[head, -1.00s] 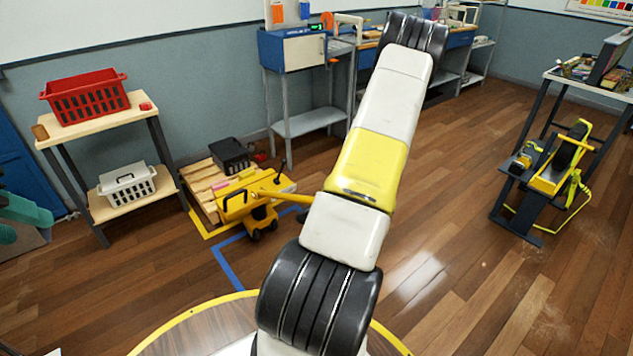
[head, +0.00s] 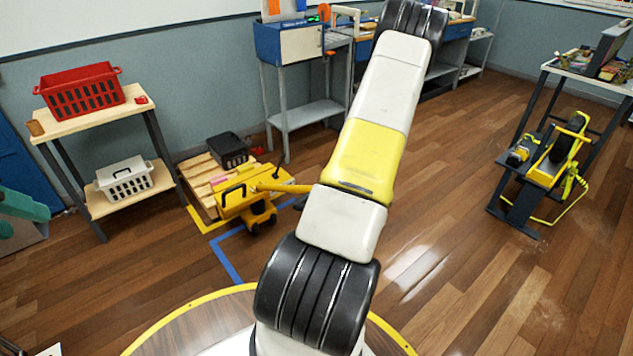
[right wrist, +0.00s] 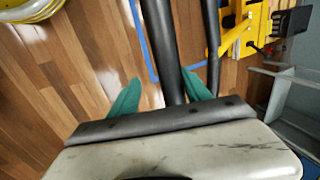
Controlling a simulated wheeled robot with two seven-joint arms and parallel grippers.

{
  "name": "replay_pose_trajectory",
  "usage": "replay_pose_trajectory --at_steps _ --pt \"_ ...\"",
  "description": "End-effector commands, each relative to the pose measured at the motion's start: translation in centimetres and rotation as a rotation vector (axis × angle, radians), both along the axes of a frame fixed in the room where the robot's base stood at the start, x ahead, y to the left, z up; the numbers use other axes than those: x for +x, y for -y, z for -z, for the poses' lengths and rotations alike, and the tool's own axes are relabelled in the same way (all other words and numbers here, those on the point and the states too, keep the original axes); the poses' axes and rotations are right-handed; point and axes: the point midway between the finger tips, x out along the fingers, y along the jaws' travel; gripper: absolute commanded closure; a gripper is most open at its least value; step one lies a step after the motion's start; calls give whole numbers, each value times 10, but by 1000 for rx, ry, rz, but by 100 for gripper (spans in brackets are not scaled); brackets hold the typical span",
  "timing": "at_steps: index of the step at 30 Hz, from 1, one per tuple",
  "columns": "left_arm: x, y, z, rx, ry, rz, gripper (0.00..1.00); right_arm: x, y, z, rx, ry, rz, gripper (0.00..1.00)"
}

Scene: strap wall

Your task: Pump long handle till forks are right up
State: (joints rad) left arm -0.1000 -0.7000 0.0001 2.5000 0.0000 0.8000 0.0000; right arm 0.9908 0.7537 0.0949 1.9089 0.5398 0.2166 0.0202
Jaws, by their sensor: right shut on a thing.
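A yellow pallet truck (head: 257,203) stands on the floor left of centre in the head view, at the near end of a wooden pallet (head: 197,186). Its forks are hidden. A yellow bar on it runs right, behind my arm. In the right wrist view a long dark bar (right wrist: 164,50), which looks like the long handle, runs between the teal fingers of my right gripper (right wrist: 160,82). That gripper is shut on it. In the head view my right gripper is hidden behind the arm. My left gripper (head: 22,212) shows at the left edge, partly cut off, fingers apart and empty.
A black box (head: 228,150) lies on the pallet. A wooden shelf with a red crate (head: 80,90) and a white basket (head: 126,180) stands left. A workbench (head: 288,42) stands behind, a dark stand with yellow parts (head: 545,165) at right. Open wood floor lies between.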

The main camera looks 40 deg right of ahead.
Motion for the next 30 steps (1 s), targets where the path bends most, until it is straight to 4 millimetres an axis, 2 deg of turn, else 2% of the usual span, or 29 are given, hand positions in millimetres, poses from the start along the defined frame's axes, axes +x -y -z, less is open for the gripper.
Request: replay_pose_trajectory --at_steps 6,12,21,30 --pt "0 0 0 0 0 0 64 -17 4 -37 -3 -5 6 53" --pt "0 0 0 0 0 0 64 -24 4 -57 -2 -6 6 53" --pt "0 0 0 0 0 0 64 -23 3 -59 1 -5 3 53" --pt "0 0 0 0 0 0 64 -35 5 -68 0 -5 6 53"
